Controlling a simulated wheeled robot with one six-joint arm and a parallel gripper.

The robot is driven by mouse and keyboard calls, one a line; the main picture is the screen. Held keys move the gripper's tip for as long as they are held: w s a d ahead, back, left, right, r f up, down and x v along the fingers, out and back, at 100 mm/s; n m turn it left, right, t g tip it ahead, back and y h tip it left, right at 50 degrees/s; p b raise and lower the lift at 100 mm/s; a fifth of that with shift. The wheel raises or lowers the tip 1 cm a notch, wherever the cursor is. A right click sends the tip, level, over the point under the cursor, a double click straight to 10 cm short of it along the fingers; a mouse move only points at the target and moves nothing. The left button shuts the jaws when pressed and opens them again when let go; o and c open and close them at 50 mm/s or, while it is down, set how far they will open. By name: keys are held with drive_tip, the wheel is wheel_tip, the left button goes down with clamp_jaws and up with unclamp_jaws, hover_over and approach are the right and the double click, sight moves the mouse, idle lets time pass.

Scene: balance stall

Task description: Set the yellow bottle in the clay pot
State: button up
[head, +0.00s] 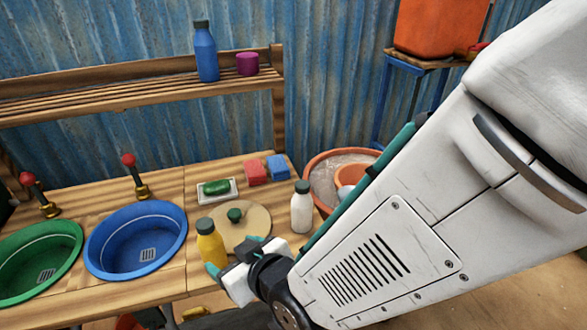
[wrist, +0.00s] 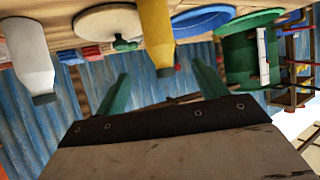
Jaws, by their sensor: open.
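The yellow bottle (head: 211,246) with a dark cap stands upright near the front edge of the wooden counter. My gripper (head: 232,257) is open close by it, on its near right side. In the wrist view, which is upside down, the yellow bottle (wrist: 155,22) appears between and beyond the two green fingers of my gripper (wrist: 161,78); it does not look gripped. A wide clay pot (head: 318,164) with a grey surface inside stands right of the counter. A smaller orange-brown pot (head: 350,173) shows within its rim. My arm hides part of both.
A white bottle (head: 301,210) and a round lid with a green knob (head: 252,223) are near the yellow bottle. Behind are a soap dish (head: 232,194) and red and blue sponges (head: 256,172). Blue (head: 130,245) and green (head: 35,262) basins lie left. A shelf (head: 130,88) runs behind.

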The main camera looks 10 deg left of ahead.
drive_tip(key=w+d+r+m+h, duration=0.2)
drive_tip(key=w+d+r, duration=0.1)
drive_tip(key=d, duration=0.5)
drive_tip(key=w+d+r+m+h, duration=0.2)
drive_tip(key=w+d+r, duration=0.1)
drive_tip(key=d, duration=0.6)
drive_tip(key=w+d+r+m+h, duration=0.2)
drive_tip(key=w+d+r+h, duration=0.15)
drive_tip(key=d, duration=0.45)
drive_tip(key=s+d+r+m+g+h, duration=0.1)
drive_tip(key=s+d, duration=0.3)
drive_tip(key=d, duration=0.6)
drive_tip(key=shift+d+r+m+g, duration=0.4)
drive_tip(key=shift+r+m+g, duration=0.15)
drive_tip(key=shift+m+g, duration=0.05)
drive_tip(key=shift+o, duration=0.5)
drive_tip(key=s+d+r+m+g+h, duration=0.2)
drive_tip(key=s+d+r+m, duration=0.1)
drive_tip(key=s+d, duration=0.6)
drive_tip(key=shift+s+d+g, duration=0.15)
drive_tip(key=shift+s+g, duration=0.15)
drive_tip(key=shift+s, duration=0.25)
drive_tip(key=shift+s+d+r, duration=0.1)
drive_tip(key=shift+s+d, duration=0.05)
drive_tip(key=shift+s, duration=0.2)
